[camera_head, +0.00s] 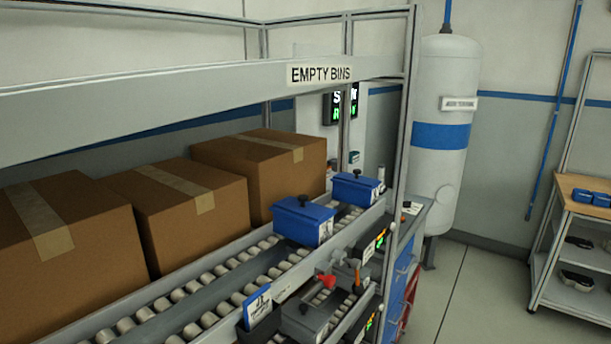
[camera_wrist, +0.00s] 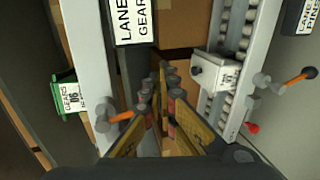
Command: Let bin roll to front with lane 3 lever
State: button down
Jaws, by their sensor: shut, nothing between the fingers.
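My gripper (camera_wrist: 158,105) shows in the wrist view with its two fingers shut and nothing between them. A lever with an orange handle (camera_wrist: 121,117) lies just left of the fingers; contact cannot be told. A second orange-handled lever (camera_wrist: 300,77) is at the right edge. A sign reading "LANE" and "GEAR" (camera_wrist: 134,18) is above the fingers, its number not readable, so which lever is lane 3's cannot be told. A green bin (camera_wrist: 66,92) labelled "GEARS 06" is at the left. A pale grey bin (camera_wrist: 213,74) sits on rollers at the right.
In the head view, two blue lidded bins (camera_head: 302,221) (camera_head: 356,189) stand on the upper roller lanes beside several cardboard boxes (camera_head: 192,208). A red-handled lever (camera_head: 326,281) sticks out at the rack front. An "EMPTY BINS" beam (camera_head: 320,74) crosses above. Open floor (camera_head: 470,290) lies right.

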jog(key=shift+s+a, duration=0.1)
jog(key=shift+s, duration=0.05)
jog(key=shift+s+a+p, duration=0.6)
jog(key=shift+s+a, duration=0.8)
jog(key=shift+s, duration=0.5)
jog(key=w+v, duration=0.1)
jog(key=v, duration=0.7)
jog(key=shift+d, duration=0.45)
